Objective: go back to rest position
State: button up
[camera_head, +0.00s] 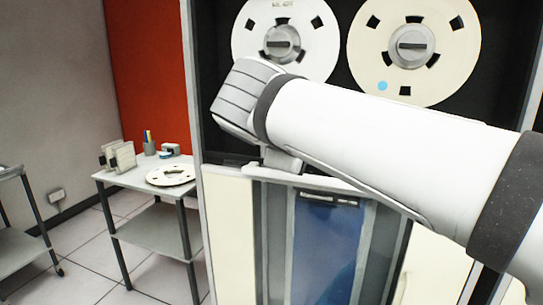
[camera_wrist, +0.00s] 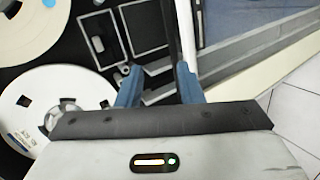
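My gripper (camera_wrist: 158,72) shows in the wrist view with its two blue fingers apart and nothing seen held between them. Beyond the fingers is the front of a tape cabinet, with black panels (camera_wrist: 98,38) and a pale edge strip. In the head view my white arm reaches from the right across the tape cabinet (camera_head: 231,230). The arm hides part of the cabinet front, and the fingers cannot be made out there. I cannot tell whether the fingers touch the cabinet.
Two tape reels (camera_head: 285,40) (camera_head: 415,50) sit high on the cabinet, above a blue window (camera_head: 325,245). A small table (camera_head: 128,180) at left holds a flat reel (camera_head: 171,175), white box-like items (camera_head: 122,158) and a pen cup (camera_head: 149,147). Tiled floor lies open at left.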

jog(key=s+d+f+m+g+y+p, duration=0.1)
jog(key=s+d+f+m+g, duration=0.2)
jog(key=f, duration=0.5)
jog(key=s+d+f+m+g+y+p, duration=0.2)
jog(key=s+f+m, duration=0.3)
jog(key=f, duration=0.4)
jog(key=s+d+f+m+g+y+p, duration=0.2)
jog(key=s+d+f+m+g, duration=0.1)
jog(key=s+f, duration=0.3)
notch_tip(320, 180, down, 3)
jog(key=shift+d+r+m+g, duration=0.1)
jog(key=shift+d+m+g, duration=0.2)
jog(key=shift+d+m, duration=0.25)
